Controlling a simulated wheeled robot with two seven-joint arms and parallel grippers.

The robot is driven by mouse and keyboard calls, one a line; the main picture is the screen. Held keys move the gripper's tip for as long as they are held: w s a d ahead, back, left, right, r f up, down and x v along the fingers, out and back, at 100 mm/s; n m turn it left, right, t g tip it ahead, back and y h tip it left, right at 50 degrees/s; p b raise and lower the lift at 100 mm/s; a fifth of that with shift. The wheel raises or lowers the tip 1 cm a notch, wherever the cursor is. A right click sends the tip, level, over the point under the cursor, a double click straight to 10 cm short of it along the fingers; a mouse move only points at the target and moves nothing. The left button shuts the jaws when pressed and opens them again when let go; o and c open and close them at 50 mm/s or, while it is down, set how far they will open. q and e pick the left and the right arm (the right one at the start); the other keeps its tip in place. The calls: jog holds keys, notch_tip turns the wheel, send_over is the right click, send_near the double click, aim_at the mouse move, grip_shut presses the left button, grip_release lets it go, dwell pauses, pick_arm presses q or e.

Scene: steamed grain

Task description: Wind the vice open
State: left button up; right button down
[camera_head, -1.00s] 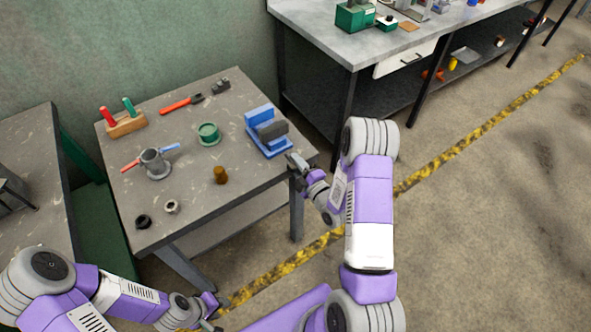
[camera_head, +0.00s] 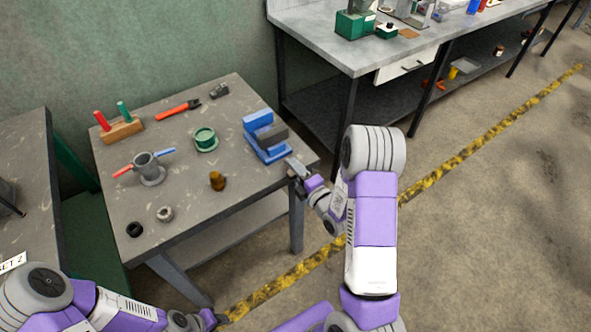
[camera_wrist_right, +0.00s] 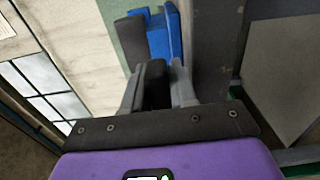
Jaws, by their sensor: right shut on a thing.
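The blue vice (camera_head: 266,151) with its dark grey jaw block (camera_head: 273,134) stands at the right edge of the near table. My right gripper (camera_head: 297,166) is at the vice's front end, just off the table edge. In the right wrist view its fingers (camera_wrist_right: 157,92) are shut on a black piece (camera_wrist_right: 154,80), which looks like the vice handle; the blue vice body (camera_wrist_right: 160,38) shows just beyond. How the handle joins the vice is hidden. My left gripper (camera_head: 214,321) is low at the bottom edge, away from the table, too small to tell its jaws.
The table (camera_head: 185,200) also bears a green round pot (camera_head: 205,139), a grey cup-like part with red and blue arms (camera_head: 149,168), a brown piece (camera_head: 217,181), two small rings, a wooden tool block (camera_head: 121,131) and a red-handled tool (camera_head: 178,109). A workbench (camera_head: 340,45) stands behind.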

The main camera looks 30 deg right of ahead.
jog(key=c, duration=1.3)
grip_release()
jog(key=shift+s, duration=0.1)
jog(key=s, duration=0.7)
jog(key=shift+s+d, duration=0.25)
jog(key=shift+d, duration=0.05)
jog(key=shift+f, duration=0.1)
